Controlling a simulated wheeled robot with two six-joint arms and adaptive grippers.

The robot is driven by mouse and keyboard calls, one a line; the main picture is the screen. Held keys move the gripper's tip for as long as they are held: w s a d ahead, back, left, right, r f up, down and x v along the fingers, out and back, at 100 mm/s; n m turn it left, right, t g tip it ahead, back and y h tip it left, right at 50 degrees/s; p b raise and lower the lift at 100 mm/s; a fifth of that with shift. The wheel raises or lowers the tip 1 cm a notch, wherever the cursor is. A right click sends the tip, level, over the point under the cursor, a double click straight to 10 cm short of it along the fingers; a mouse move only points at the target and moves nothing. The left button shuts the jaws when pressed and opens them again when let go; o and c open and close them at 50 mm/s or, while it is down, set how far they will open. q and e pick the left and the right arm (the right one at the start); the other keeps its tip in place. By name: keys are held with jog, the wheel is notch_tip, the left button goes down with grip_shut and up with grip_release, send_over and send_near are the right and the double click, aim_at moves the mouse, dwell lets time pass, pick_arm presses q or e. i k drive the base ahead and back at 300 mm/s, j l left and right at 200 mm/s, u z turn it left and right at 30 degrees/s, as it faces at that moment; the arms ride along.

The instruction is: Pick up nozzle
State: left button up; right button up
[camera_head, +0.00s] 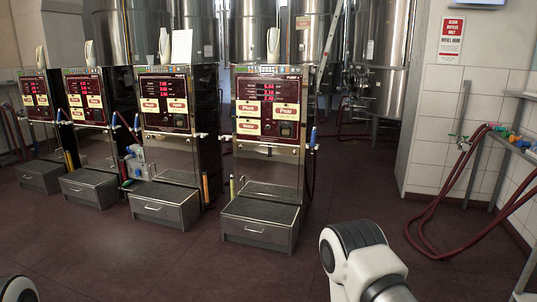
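Several refill pumps stand in a row. The nearest pump (268,145) has a red front panel with a display and labels. What looks like a nozzle with a blue handle (313,136) hangs upright at its right side, with a dark hose below. A similar blue-handled nozzle (137,122) shows beside the pump to its left, and another blue one (58,116) farther left. They are small, so details are unclear. Parts of my arms show at the bottom right and bottom left corner, well short of the pumps. Neither gripper is in view.
Grey drawer bases (257,234) jut out in front of the pumps. Dark red floor (200,265) lies open before them. A red hose (440,210) loops along the right tiled wall (477,90) beside a rack with coloured fittings (515,139). Steel tanks (375,60) stand behind.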

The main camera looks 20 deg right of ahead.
aim_at(313, 142)
jog(key=i+l+z, duration=0.35)
jog(key=i, duration=0.85)
jog(key=i+z, duration=0.35)
jog(key=i, duration=0.9)
